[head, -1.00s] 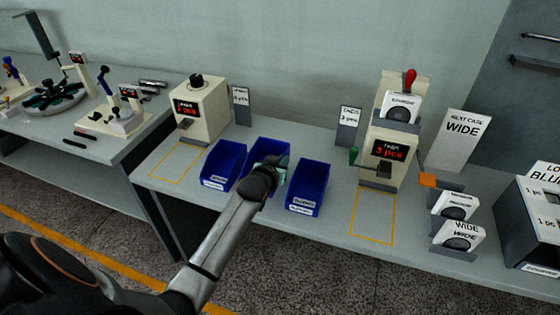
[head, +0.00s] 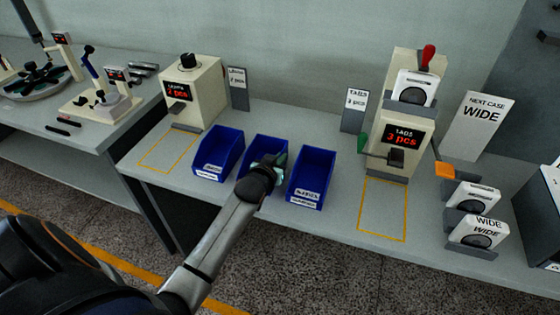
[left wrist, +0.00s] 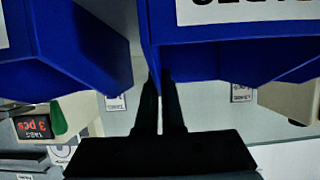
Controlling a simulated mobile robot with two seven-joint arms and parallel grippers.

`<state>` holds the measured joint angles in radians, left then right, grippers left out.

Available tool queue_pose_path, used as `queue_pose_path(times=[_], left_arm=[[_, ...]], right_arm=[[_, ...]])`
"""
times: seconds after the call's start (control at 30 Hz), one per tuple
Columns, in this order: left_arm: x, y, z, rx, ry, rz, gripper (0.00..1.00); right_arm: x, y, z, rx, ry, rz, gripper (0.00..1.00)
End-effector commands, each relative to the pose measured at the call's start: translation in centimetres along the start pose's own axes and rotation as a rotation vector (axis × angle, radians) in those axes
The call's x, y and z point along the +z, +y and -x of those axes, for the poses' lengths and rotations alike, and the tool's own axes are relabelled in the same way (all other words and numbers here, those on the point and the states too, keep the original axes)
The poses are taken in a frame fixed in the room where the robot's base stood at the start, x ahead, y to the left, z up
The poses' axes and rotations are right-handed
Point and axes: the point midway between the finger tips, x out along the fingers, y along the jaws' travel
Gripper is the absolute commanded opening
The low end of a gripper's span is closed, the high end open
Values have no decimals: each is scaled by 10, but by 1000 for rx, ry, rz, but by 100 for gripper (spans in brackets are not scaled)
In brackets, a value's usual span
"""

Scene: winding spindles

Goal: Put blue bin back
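Three blue bins stand side by side on the grey bench: a left bin (head: 218,153), a middle bin (head: 266,145) and a right bin (head: 312,172). My left gripper (head: 268,168) is at the front of the middle bin and hides its label. In the left wrist view the two dark fingers (left wrist: 161,100) are close together, with a bin's lower edge (left wrist: 158,55) at their tips. They look shut on that bin's wall, though the contact is partly hidden. My right gripper is not in view.
Yellow outlines on the bench (head: 230,190) mark an empty area at the left (head: 168,152) and one at the right (head: 383,210). Dispensers stand behind them, left (head: 205,90) and right (head: 408,120). White cases (head: 474,231) sit at the right.

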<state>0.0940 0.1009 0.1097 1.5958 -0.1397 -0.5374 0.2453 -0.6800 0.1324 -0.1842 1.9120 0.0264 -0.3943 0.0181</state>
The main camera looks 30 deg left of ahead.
Motion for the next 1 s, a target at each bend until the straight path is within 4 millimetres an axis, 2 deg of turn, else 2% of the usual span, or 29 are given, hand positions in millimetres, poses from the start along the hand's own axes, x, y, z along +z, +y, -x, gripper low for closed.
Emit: queue_pose_path(times=[0.3,0.6,0.87,1.0], left_arm=[[2,0,-1,0,1,0,0],[1,0,-1,0,1,0,34],[-1,0,0,0,1,0,34],[-1,0,8,0,0,0,34]], right_arm=[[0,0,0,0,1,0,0],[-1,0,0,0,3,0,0],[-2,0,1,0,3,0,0],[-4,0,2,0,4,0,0]])
